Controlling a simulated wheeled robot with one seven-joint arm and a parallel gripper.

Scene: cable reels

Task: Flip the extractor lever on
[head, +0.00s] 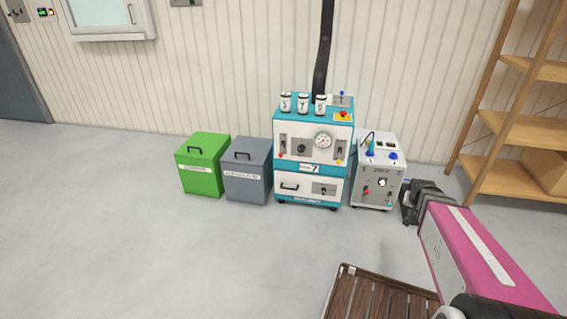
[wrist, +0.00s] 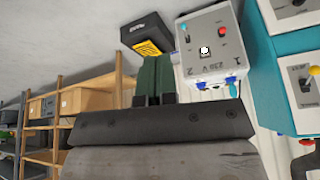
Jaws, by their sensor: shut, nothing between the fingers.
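A teal-and-white machine (head: 312,160) stands by the wall with a black duct rising behind it. A small blue-tipped lever (head: 341,95) stands up on its top at the back right; I cannot read its label or tell its setting. Several more levers and a gauge are on its front. The machine's edge also shows at the right of the wrist view (wrist: 262,60). My gripper (head: 408,212) is low at the right of the white control box, apart from the machine. In the wrist view its green fingers (wrist: 154,65) are together and empty. The blue-tipped lever is not seen there.
The white control box (head: 378,185) with blue knobs stands right of the machine. A black box with a yellow label (wrist: 147,35) is on the floor beside it. Grey (head: 247,175) and green (head: 203,170) bins stand left. A wooden shelf (head: 510,130) is right; a slatted pallet (head: 375,300) lies in front.

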